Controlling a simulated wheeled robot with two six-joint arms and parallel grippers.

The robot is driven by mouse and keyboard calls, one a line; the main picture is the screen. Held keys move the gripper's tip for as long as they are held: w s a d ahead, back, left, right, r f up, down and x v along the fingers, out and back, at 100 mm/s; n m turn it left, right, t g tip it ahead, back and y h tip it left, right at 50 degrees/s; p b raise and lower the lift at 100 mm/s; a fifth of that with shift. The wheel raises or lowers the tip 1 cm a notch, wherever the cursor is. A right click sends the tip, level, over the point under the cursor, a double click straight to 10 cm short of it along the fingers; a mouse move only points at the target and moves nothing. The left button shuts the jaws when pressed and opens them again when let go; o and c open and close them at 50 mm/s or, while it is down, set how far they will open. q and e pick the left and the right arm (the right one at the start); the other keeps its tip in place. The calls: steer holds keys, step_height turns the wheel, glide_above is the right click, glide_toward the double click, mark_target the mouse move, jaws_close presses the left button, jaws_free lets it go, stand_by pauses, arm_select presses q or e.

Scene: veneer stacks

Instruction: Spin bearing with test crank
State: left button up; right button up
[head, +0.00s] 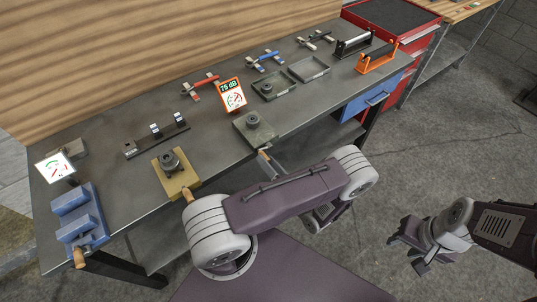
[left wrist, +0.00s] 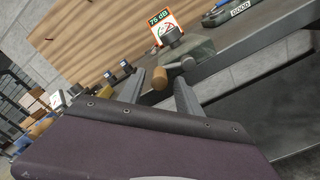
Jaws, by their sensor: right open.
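In the left wrist view the handle (left wrist: 160,78) shows between my left fingers, with a gap on each side. My left gripper (head: 268,164) is open, below the block's front edge; my arm partly hides it. The dark bearing (left wrist: 172,34) stands beyond the handle. My right gripper (head: 418,247) is open and empty, over the floor at the right.
A "75 dB" gauge card (head: 232,96) stands behind the block. A yellowish block with a dark round part (head: 178,185) lies to the left, and a blue vise (head: 80,213) farther left. Trays (head: 309,69) and tools line the back right. Floor at right is clear.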

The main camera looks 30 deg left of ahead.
arm_select(q)
steer(key=v, duration=0.7)
steer(key=shift+b, duration=0.4)
steer(key=s+a+r+n+g+h, duration=0.25)
steer(key=s+n+g+h, duration=0.6)
steer(key=n, duration=0.65)
steer(key=w+d+r+n+t+h, duration=0.1)
steer(key=n+h, duration=0.3)
steer(key=n, duration=0.4)
steer(key=w+d+r+n+t+h, duration=0.2)
steer(key=d+r+n+h, duration=0.1)
steer(key=n, duration=0.5)
steer(key=shift+d+r+n+h, duration=0.3)
steer(key=shift+r+n+h, duration=0.1)
steer(key=shift+r+h, duration=0.25)
